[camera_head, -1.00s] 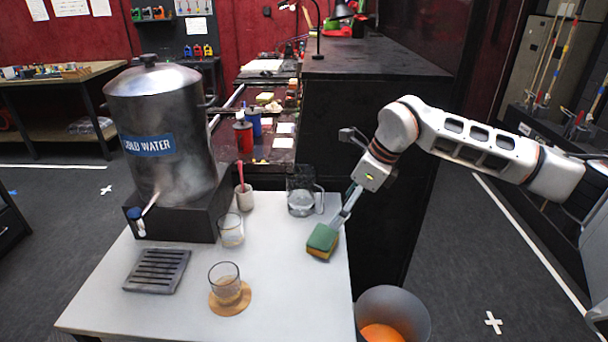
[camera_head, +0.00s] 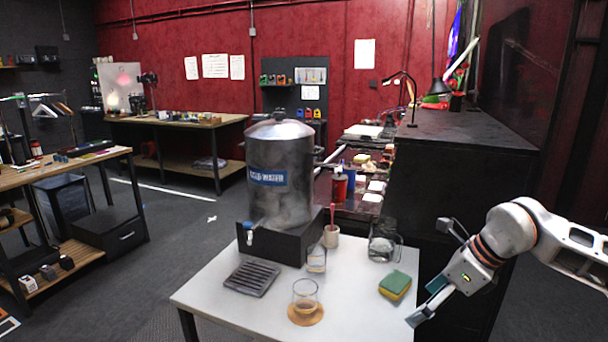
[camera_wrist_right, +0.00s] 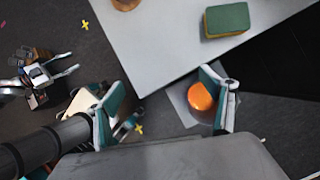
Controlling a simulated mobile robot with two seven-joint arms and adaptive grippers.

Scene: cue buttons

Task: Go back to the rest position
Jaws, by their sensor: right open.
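My right gripper (camera_head: 430,272) is open and empty, beside the right edge of the white table. In the right wrist view its two teal-padded fingers (camera_wrist_right: 165,108) stand wide apart with nothing between them. The green and yellow sponge (camera_head: 395,285) lies on the table's right part, apart from the gripper. It also shows in the right wrist view (camera_wrist_right: 227,20).
The white table (camera_head: 245,315) holds a cold-water tank (camera_head: 282,195), a dark drip grate (camera_head: 252,278), a glass on a cork coaster (camera_head: 305,315), another glass (camera_head: 316,260) and a pitcher (camera_head: 383,243). An orange thing (camera_wrist_right: 202,97) lies below the table's edge. A black cabinet (camera_head: 450,190) stands behind.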

